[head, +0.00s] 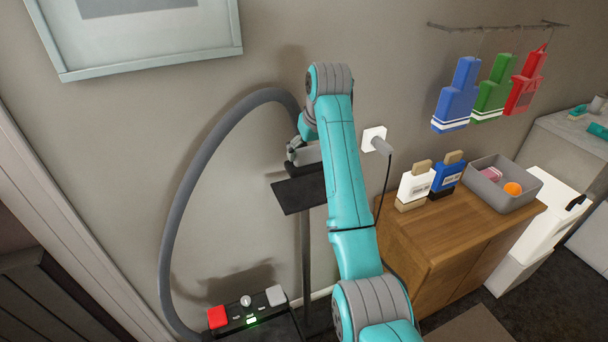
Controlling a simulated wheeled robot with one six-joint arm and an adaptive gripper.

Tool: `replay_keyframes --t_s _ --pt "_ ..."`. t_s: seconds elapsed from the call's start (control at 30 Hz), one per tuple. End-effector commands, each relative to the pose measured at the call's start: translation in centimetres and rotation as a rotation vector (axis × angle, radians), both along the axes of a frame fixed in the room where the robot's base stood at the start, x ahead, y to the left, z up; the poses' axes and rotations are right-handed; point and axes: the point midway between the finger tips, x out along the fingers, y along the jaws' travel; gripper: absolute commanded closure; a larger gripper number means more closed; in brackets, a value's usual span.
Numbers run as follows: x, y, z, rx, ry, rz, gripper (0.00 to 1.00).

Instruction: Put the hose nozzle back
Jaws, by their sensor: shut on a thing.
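A thick grey hose (178,210) rises from the low black unit, arcs up along the wall and runs down behind my wrist. My gripper (295,155) is at the hose's upper end, shut on the hose nozzle. The nozzle is mostly hidden by my wrist and fingers; a grey block (309,154) beside the fingers seems to be part of it. A black plate on a thin post, seemingly the holder (291,197), is just below my gripper. I cannot tell whether nozzle and plate touch.
The black unit (263,310) has a red button (217,317), a knob and a lit green light. Right of my arm are a wall plug (376,141) with a hanging cord and a wooden cabinet (440,240) bearing a grey bin (492,193) and two bottle-like items.

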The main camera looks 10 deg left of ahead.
Motion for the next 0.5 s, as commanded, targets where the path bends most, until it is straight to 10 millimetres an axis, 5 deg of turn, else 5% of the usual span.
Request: replay_keyframes --t_s 0.5 --pt "0.0 0.0 -6.5 -0.001 0.001 0.000 0.50"
